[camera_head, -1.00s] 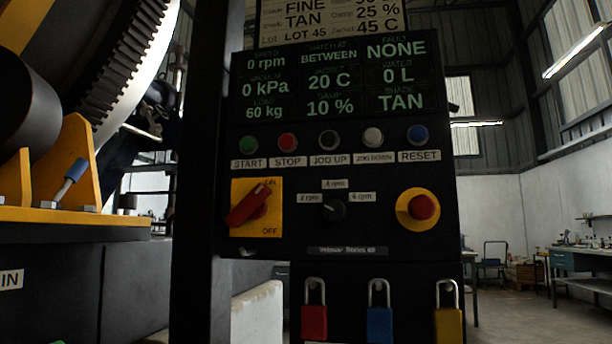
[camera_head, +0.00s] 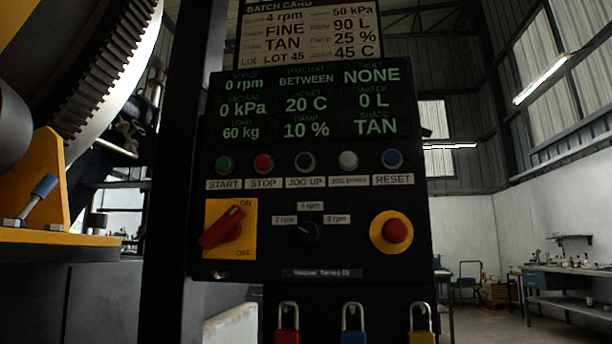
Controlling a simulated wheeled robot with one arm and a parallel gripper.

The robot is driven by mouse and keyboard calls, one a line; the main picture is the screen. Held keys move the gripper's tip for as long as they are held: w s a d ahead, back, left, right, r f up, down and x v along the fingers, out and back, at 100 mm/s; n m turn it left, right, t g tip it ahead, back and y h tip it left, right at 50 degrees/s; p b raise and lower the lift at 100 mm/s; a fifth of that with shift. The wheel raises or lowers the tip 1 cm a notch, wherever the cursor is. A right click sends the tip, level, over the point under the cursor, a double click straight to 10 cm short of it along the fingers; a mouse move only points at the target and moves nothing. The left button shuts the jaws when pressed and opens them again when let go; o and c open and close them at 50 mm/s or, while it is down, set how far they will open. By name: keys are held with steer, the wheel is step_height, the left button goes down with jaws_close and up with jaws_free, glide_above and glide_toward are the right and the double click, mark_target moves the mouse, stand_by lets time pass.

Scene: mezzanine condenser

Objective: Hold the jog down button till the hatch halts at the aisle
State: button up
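The jog down button (camera_head: 348,160) is the pale grey-white button in the row on the black control panel (camera_head: 300,225), above its small label. Nothing touches the buttons. The display (camera_head: 308,104) above reads 0 rpm, hatch at BETWEEN and fault NONE. The hatch itself cannot be made out. Part of the big machine with its toothed ring (camera_head: 108,80) shows at the left. My gripper is not in view.
A red rotary switch (camera_head: 222,227) and a red emergency stop (camera_head: 396,231) sit below the buttons. Padlocks (camera_head: 353,335) hang under the panel. A dark post (camera_head: 176,180) stands left of the panel. Open floor and a workbench (camera_head: 565,278) lie at the right.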

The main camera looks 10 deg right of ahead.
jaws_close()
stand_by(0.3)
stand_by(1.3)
